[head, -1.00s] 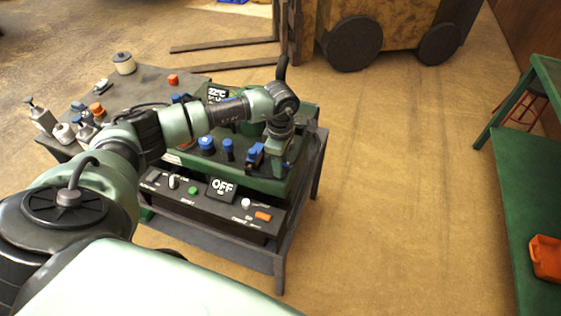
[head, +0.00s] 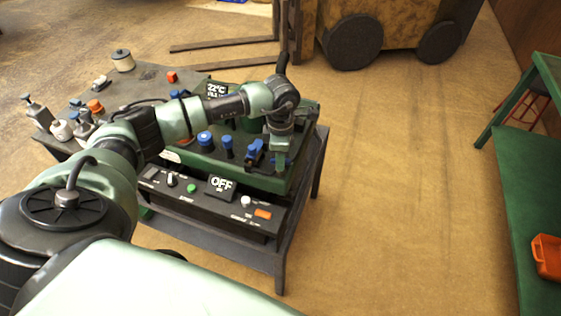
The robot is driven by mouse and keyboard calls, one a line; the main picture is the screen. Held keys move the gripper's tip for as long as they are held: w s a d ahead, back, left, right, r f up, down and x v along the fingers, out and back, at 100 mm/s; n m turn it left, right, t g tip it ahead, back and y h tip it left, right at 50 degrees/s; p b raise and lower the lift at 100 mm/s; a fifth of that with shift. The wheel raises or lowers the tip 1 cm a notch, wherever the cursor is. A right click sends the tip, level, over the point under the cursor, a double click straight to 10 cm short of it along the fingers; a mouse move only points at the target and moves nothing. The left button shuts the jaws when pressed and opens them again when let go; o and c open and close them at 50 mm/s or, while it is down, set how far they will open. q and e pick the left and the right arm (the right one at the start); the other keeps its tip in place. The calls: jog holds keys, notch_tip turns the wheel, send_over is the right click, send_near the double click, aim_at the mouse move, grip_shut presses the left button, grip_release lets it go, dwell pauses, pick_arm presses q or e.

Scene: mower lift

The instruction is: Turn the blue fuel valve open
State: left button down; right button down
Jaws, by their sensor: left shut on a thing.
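The green machine (head: 262,184) stands on a dark cart, with several blue parts along its top. A blue fitting (head: 255,148), which looks like the fuel valve, sits near its right end. My left gripper (head: 281,166) reaches in from the left and points down just right of this fitting. It is shut on a blue part there, apparently the valve's handle. The fingers and wrist hide most of that part, so I cannot tell its angle. My right gripper is out of view.
A blue knob (head: 204,138) and a blue post (head: 227,146) stand left of the fitting. A black control panel (head: 208,200) below has a display reading OFF. Bottles stand at the cart's left. The floor to the right is clear, before a green bench (head: 515,190).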

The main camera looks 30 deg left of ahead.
pick_arm(q)
jog(key=n+b, duration=0.1)
jog(key=n, duration=0.2)
jog(key=shift+n+b, duration=0.3)
jog(key=shift+n, duration=0.1)
jog(key=n+b, duration=0.1)
jog(key=n, duration=0.2)
jog(key=shift+n, duration=0.3)
jog(key=n+b, duration=0.1)
jog(key=n, duration=0.2)
jog(key=shift+n, duration=0.3)
jog(key=shift+w+r+n+b, duration=0.1)
jog(key=shift+n+b, duration=0.25)
jog(key=shift+n, duration=1.45)
jog(key=c, duration=1.5)
grip_release()
jog(key=shift+o, duration=0.2)
jog(key=shift+r, duration=0.1)
